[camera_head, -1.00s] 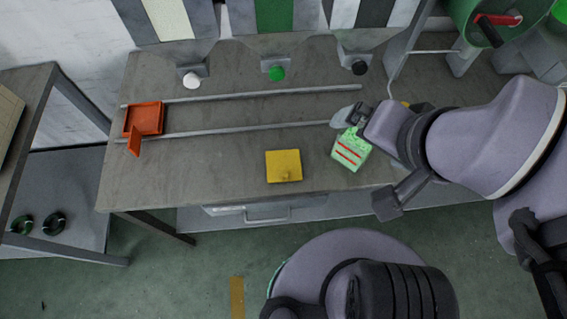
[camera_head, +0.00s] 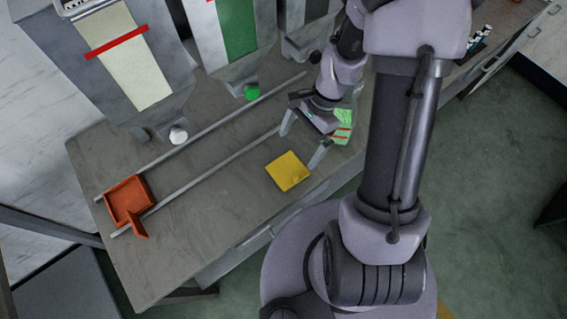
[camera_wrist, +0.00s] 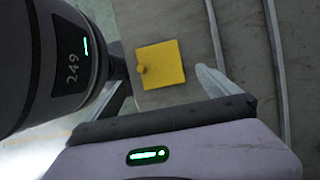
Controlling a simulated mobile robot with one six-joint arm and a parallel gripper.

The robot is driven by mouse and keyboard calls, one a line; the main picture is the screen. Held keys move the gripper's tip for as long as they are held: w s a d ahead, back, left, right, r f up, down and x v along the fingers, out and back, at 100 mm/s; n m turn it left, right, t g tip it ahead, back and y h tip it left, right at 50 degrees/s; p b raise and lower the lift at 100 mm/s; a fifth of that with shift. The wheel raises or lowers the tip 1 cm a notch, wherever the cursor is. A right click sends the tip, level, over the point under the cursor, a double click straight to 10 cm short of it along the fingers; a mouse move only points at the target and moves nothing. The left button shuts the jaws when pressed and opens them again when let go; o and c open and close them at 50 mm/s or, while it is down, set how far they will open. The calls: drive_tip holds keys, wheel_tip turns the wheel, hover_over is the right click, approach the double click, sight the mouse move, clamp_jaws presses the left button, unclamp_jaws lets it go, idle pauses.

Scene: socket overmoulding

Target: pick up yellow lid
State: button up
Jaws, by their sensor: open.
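The yellow lid (camera_head: 287,171) is a flat square plate with a small knob near one edge. It lies on the grey table, close to its front edge. The lid also shows in the wrist view (camera_wrist: 162,64), with its knob at its left side. My gripper (camera_head: 301,147) is open and empty, with its fingers spread above the table, near the lid and apart from it.
A green block with red stripes (camera_head: 341,128) sits behind my gripper, partly hidden. Two metal rails (camera_head: 215,168) run along the table. An orange tray (camera_head: 128,199) with a raised flap is at the left end. Hoppers with white and green knobs (camera_head: 251,91) stand at the back.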

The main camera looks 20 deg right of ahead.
sight(285, 172)
drive_tip(key=b+x, duration=0.1)
drive_tip(key=x, duration=0.3)
drive_tip(key=shift+f, duration=0.15)
drive_tip(key=b+x, duration=0.3)
drive_tip(key=x, duration=0.3)
drive_tip(key=shift+s, duration=0.1)
drive_tip(key=c, duration=1.1)
